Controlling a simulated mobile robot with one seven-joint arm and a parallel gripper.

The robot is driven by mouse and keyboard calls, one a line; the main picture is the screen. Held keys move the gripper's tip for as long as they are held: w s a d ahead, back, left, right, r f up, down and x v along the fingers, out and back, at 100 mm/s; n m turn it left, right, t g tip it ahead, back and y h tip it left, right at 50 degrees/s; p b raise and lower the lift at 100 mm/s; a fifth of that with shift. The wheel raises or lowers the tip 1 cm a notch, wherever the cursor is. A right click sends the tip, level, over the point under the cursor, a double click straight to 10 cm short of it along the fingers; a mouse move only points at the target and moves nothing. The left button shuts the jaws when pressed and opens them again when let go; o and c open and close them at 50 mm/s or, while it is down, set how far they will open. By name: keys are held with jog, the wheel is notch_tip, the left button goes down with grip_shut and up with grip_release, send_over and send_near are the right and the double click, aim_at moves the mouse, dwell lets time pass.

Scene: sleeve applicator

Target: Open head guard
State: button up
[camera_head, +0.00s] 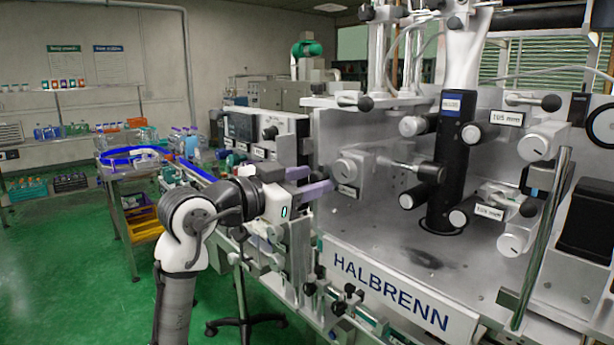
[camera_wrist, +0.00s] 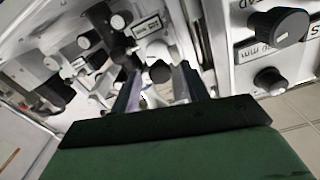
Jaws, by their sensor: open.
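My gripper (camera_head: 314,182) is at the left end of the machine's open front, in front of a grey block with a round dial (camera_head: 345,168). Its two fingers are apart with nothing held; in the wrist view (camera_wrist: 160,88) they point toward a black knob (camera_wrist: 160,72) and a white size label (camera_wrist: 148,26). I cannot tell whether the fingers touch anything. A head guard panel is not clearly distinguishable. A slanted silver bar (camera_head: 540,235) stands at the machine's right front, far from my gripper; I cannot tell whether it belongs to the guard. The black cylindrical head (camera_head: 446,170) stands behind.
The machine deck (camera_head: 400,255) has a HALBRENN nameplate (camera_head: 390,290) along its front. Knobs and clamps (camera_head: 340,300) project below my gripper. A control box (camera_head: 262,135) and a blue-edged conveyor table (camera_head: 135,155) are to the left. Green floor (camera_head: 60,260) is clear at the lower left.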

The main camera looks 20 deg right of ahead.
grip_shut()
dwell(0.3)
jog(key=shift+s, duration=0.1)
